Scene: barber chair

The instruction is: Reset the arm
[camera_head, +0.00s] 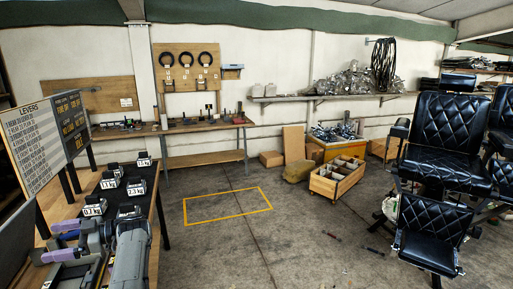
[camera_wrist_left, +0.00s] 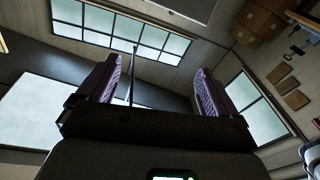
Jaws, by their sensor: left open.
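My left gripper (camera_head: 62,241) is at the lower left of the head view, above the near end of the dark table, its purple-padded fingers apart and pointing left. In the left wrist view the two purple fingers (camera_wrist_left: 155,88) stand wide apart with nothing gripped between them. Beyond them are windows (camera_wrist_left: 125,35) and a wall. My grey arm is folded close behind the gripper in the head view. My right gripper is in neither view.
Labelled weights (camera_head: 130,187) stand on the dark table, beyond my gripper. A lever board (camera_head: 45,140) rises at the left. A yellow floor outline (camera_head: 228,207) is empty. A wooden crate (camera_head: 337,177) and black barber chairs (camera_head: 445,140) are at the right.

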